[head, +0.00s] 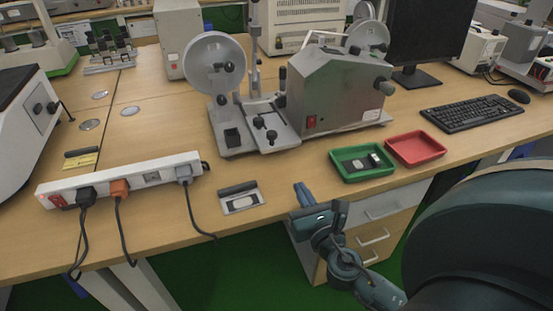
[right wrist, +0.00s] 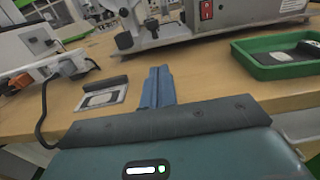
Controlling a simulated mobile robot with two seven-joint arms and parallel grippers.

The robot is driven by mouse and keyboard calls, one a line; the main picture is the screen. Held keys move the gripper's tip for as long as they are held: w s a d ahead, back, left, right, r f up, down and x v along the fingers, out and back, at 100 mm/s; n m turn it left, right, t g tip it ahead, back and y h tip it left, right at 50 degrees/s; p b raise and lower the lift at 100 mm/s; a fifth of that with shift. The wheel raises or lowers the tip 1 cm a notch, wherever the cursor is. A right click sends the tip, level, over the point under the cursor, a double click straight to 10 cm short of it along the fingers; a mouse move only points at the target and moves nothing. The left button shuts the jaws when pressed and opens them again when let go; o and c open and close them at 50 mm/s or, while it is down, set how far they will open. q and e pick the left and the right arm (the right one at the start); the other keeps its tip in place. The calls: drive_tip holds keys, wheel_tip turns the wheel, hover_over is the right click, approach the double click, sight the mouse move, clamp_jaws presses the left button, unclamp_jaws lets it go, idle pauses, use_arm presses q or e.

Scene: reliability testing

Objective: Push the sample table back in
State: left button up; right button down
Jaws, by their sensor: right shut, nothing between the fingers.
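A grey bench machine (head: 335,90) with a round disc stands in the middle of the wooden table. At its left front is a low metal platform (head: 228,150) carrying a black block and dark knobs; it looks like the sample table, but I cannot tell for sure how far out it is. Part of it shows at the top of the right wrist view (right wrist: 135,54). My right gripper (head: 299,187) is at the table's front edge, in front of the machine and apart from it. Its blue fingers (right wrist: 158,72) are shut and empty. My left gripper is not in view.
A small plate with a dark bar (head: 241,198) lies left of my right gripper. A power strip (head: 140,177) with cables is further left. A green tray (head: 348,174) and a red tray (head: 415,162) are to the right. Drawers (head: 373,238) are below.

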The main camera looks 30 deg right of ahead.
sight(277, 148)
drive_tip(key=shift+w+d, duration=0.15)
drive_tip(key=shift+w, duration=0.45)
use_arm(q)
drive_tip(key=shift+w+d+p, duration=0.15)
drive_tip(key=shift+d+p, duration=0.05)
drive_tip(key=shift+p, duration=0.4)
use_arm(e)
drive_tip(key=x, duration=1.2)
drive_tip(key=shift+w, duration=0.35)
